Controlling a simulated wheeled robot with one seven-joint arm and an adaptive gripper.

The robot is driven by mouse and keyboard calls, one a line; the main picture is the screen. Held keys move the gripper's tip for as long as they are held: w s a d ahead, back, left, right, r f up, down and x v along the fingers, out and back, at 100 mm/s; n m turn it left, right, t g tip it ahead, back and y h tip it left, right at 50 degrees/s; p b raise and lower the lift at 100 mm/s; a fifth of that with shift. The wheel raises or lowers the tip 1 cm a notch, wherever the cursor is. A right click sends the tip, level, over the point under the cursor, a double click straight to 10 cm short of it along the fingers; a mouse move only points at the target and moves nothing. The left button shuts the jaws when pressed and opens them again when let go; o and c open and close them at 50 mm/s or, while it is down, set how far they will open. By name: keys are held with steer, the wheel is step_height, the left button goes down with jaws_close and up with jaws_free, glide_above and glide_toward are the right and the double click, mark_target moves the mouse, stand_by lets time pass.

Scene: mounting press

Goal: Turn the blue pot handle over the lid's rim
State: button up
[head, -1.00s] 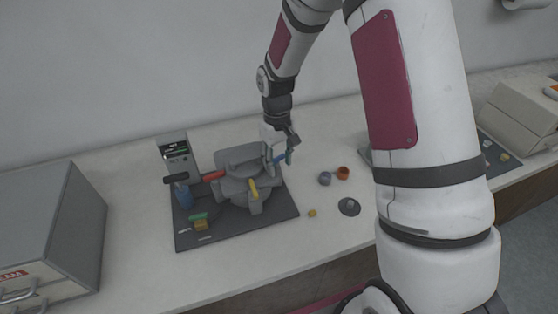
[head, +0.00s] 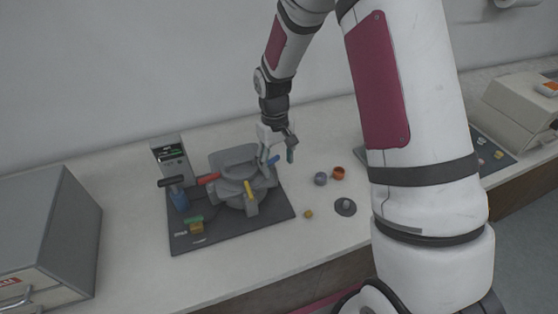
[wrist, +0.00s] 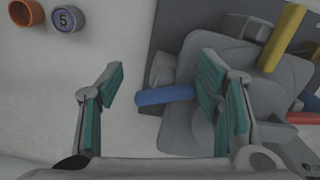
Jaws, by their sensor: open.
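The mounting press pot (head: 232,187) is a grey round body on a dark base plate, with its grey lid (head: 232,158) behind and above. The blue handle (wrist: 166,96) sticks out from the pot's side in the wrist view, with its free end between my open fingers. My gripper (wrist: 160,95) is open, with teal pads on both sides of the handle; the right finger is close over the handle's inner end and covers part of the pot. In the head view my gripper (head: 277,158) hangs at the pot's right side and largely hides the blue handle.
A yellow handle (head: 250,190) and a red handle (head: 208,179) also stick out from the pot. A grey cabinet (head: 50,235) stands at left.

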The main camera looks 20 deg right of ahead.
steer(key=w, duration=0.1)
steer(key=w+a, duration=0.1)
steer(key=w, duration=0.1)
steer(key=shift+a+r+t, duration=0.2)
steer(key=shift+r+t, duration=0.1)
steer(key=shift+t, duration=0.1)
step_height(320, 180, up, 15)
steer(key=s+d+g+p, duration=0.1)
steer(key=s+p, duration=0.1)
steer(key=p, duration=0.1)
steer(key=shift+s+p, duration=0.3)
steer(key=shift+p, duration=0.1)
stand_by(0.9)
steer(key=shift+d, duration=0.1)
step_height(320, 180, up, 12)
steer(key=shift+w, duration=0.4)
stand_by(0.4)
